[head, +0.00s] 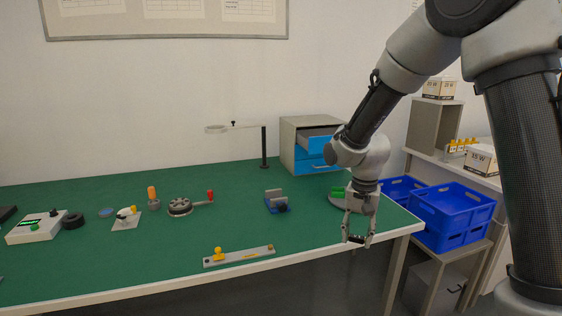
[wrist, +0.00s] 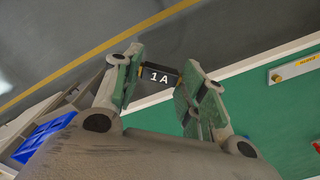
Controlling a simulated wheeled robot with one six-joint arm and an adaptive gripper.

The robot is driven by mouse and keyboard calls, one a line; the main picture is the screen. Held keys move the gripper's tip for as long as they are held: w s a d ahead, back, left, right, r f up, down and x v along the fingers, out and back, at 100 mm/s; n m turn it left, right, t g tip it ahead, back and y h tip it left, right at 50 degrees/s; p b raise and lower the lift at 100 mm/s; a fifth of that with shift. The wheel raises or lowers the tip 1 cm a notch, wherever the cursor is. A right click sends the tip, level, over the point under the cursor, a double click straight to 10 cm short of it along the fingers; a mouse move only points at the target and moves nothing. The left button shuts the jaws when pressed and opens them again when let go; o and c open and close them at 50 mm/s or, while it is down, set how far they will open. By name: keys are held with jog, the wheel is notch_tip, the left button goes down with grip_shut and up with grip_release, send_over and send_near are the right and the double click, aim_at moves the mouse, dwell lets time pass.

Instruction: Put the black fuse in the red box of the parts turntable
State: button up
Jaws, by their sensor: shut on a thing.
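The black fuse (wrist: 159,77), marked "1 A" in white, sits crosswise between the two fingertips of my gripper (head: 356,240) in the wrist view. My gripper is shut on it, and it is small and dark in the head view. My gripper hangs at the table's right front corner. Behind it a round grey turntable (head: 334,204) with a green box (head: 337,191) is partly hidden by my arm. I cannot see a red box on it.
The green table (head: 130,265) holds a strip with a yellow knob (head: 235,256), a small blue-grey fixture (head: 276,202) and a round device with a red-tipped lever (head: 180,207). A drawer cabinet (head: 299,136) stands behind. Blue crates (head: 455,207) stand right of the table.

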jog(key=w+d+f+n, duration=0.4)
jog(key=w+d+f, duration=0.1)
jog(key=d+f, duration=0.3)
jog(key=shift+d+f+n, duration=0.4)
jog(key=shift+f, duration=0.25)
